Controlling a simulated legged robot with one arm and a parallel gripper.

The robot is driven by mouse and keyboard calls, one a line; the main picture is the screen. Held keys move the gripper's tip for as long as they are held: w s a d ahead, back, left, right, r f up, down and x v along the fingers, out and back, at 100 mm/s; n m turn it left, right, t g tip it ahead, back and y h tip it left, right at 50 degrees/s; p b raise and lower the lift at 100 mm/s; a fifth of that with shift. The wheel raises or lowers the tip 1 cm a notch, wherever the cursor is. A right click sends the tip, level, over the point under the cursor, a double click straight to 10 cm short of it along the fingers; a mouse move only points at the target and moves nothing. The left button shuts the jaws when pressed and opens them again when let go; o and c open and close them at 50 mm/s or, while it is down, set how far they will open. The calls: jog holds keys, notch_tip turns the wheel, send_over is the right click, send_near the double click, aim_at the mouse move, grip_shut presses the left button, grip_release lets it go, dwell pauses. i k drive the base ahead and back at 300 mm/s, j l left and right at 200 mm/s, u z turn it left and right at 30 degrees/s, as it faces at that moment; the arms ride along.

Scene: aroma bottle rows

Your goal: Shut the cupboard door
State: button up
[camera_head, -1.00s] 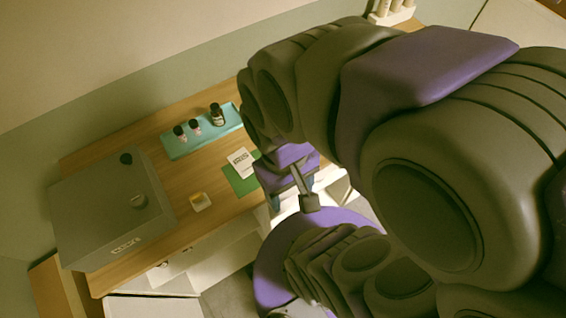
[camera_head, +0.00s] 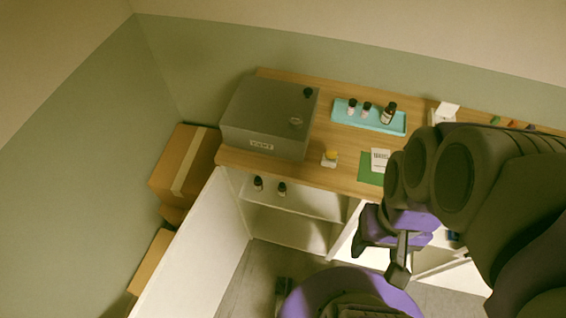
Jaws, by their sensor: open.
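The cupboard (camera_head: 292,196) is a white unit under the wooden counter. Its white door (camera_head: 196,250) stands wide open at the left, swung out toward me from the cupboard's left edge. Two small dark bottles (camera_head: 270,187) stand on the upper shelf inside. My gripper (camera_head: 381,255) is open, with purple and dark parts, in front of the unit to the right of the opening. It is well apart from the door. My arm hides part of the unit's right side.
On the counter (camera_head: 325,178) are a grey box (camera_head: 262,118), a teal tray (camera_head: 372,119) with several bottles, a small yellow-topped item (camera_head: 330,158) and a green mat (camera_head: 369,170). Cardboard boxes (camera_head: 184,166) stand left of the door.

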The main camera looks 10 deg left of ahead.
aim_at(192, 278)
jog(key=k+j+u, duration=0.55)
jog(key=j, duration=0.35)
jog(key=k+j+u, duration=0.1)
jog(key=j, duration=0.3)
jog(key=k+j+u, duration=0.3)
jog(key=j, duration=0.45)
jog(key=k, duration=0.05)
